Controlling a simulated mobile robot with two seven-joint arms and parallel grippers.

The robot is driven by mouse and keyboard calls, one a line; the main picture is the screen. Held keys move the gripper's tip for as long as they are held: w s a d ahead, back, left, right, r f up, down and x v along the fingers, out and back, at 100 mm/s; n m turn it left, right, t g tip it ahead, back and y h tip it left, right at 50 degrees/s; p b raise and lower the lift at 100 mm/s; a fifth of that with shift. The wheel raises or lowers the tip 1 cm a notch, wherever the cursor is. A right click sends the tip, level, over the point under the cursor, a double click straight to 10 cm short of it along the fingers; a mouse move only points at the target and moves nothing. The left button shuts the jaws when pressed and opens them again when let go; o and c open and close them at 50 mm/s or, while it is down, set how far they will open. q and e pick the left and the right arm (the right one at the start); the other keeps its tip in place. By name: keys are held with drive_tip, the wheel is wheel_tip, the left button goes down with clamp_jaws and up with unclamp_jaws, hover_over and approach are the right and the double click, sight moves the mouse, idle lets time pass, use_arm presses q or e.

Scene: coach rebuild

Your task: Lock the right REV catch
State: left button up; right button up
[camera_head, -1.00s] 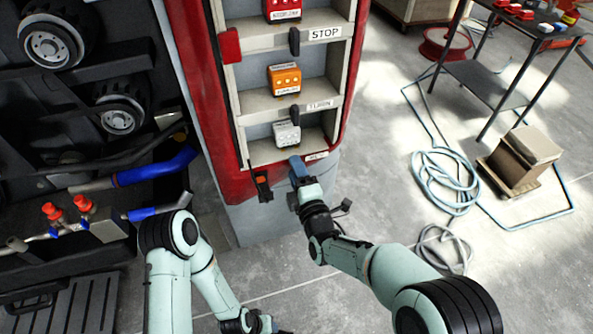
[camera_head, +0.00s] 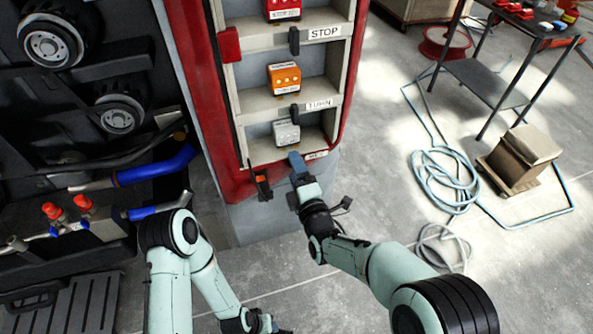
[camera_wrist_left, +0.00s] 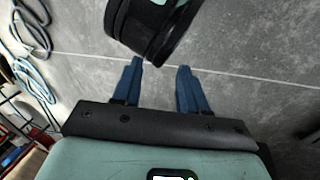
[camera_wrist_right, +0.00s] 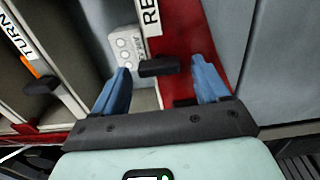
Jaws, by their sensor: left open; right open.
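The REV lamp box (camera_head: 286,132), pale grey, stands in the lowest bay of the red-edged cabinet. Its REV label (camera_head: 316,155) is on the sill below and also shows in the right wrist view (camera_wrist_right: 152,15). A dark catch (camera_wrist_right: 159,66) sits beside that label, between the fingers of my right gripper (camera_wrist_right: 160,75). The fingers are open and apart on either side of it; contact cannot be told. In the head view my right gripper (camera_head: 297,162) hides this catch. My left gripper (camera_wrist_left: 158,75) is open and empty above the floor, low in the head view (camera_head: 274,326).
A dark and orange catch (camera_head: 262,187) hangs at the cabinet's lower left corner. The STOP label (camera_head: 325,33) and TURN label (camera_head: 319,104) mark the bays above. Dark machinery (camera_head: 90,130) fills the left.

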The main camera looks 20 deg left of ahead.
use_arm(q)
drive_tip(key=shift+s+d+r+p, duration=0.35)
drive_tip(key=shift+s+r+p, duration=0.2)
drive_tip(key=shift+s, duration=0.2)
use_arm(e)
drive_tip(key=v, duration=1.3)
drive_tip(key=shift+s+d, duration=0.15)
